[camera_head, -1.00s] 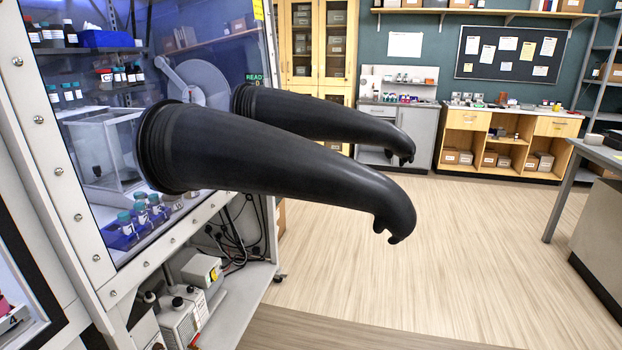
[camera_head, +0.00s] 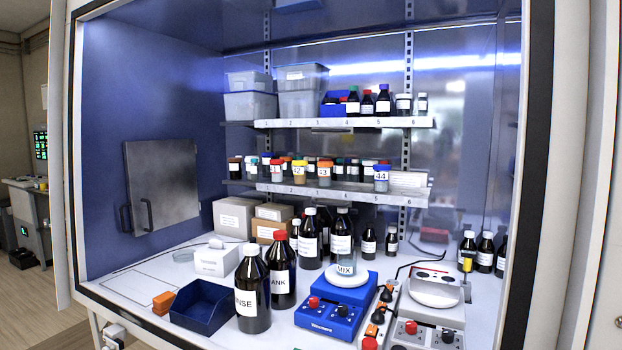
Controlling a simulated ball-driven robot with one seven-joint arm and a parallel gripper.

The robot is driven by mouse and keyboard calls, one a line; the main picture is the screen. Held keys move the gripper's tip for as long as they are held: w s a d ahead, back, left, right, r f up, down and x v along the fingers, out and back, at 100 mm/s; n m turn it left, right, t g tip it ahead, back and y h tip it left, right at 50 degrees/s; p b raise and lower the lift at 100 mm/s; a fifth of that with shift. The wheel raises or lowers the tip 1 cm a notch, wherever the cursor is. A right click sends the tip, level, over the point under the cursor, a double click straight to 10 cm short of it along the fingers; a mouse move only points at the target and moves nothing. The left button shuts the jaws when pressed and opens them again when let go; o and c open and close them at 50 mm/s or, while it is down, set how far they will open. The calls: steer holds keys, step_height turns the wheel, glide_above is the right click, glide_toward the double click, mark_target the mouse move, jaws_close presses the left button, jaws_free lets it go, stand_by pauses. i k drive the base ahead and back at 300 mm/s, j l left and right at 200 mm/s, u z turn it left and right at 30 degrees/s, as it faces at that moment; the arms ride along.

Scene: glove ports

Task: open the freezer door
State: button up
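A square grey metal door (camera_head: 160,186) is on the blue left inner wall of a lit cabinet. I cannot tell for sure that it is the freezer door. It looks shut against the wall, and a dark upright bar handle (camera_head: 148,214) shows near its lower left edge. No labelled freezer shows in this view. My gripper is not in view.
The cabinet floor holds a blue bin (camera_head: 203,306), brown bottles (camera_head: 252,289), a blue stirrer (camera_head: 336,305) and a scale (camera_head: 436,291). Boxes (camera_head: 234,217) stand right of the metal door. Shelves (camera_head: 345,122) carry jars. Open floor (camera_head: 30,310) shows at far left.

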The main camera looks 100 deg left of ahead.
mark_target(161, 180)
steer(key=u, duration=3.55)
steer(key=j+z, duration=0.15)
steer(key=j, duration=0.2)
steer(key=k+j+z, duration=0.2)
steer(key=i+j, duration=0.05)
steer(key=j, duration=0.05)
